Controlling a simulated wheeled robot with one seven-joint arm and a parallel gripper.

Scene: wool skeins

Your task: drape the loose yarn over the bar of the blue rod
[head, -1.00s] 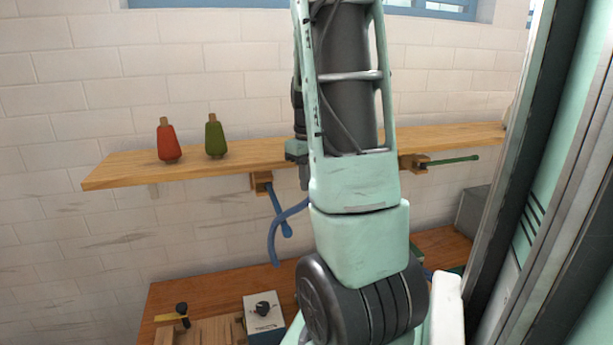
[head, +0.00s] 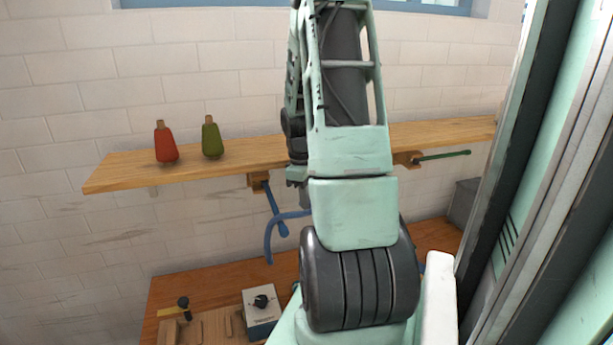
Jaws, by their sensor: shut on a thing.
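The blue rod (head: 273,201) hangs slanting down from a wooden block under the shelf and ends in a thicker tip. The loose yarn (head: 267,242) is a blue strand. It runs left from behind my arm, crosses the rod's lower part in the picture, then bends and hangs down on the rod's left. I cannot tell whether it touches the rod. My gripper (head: 304,201) is just right of the rod, mostly hidden behind my arm. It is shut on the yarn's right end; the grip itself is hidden.
A green rod (head: 443,155) sticks out at the right. Below are a wooden bench (head: 215,283) and a white box with a black knob (head: 260,314).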

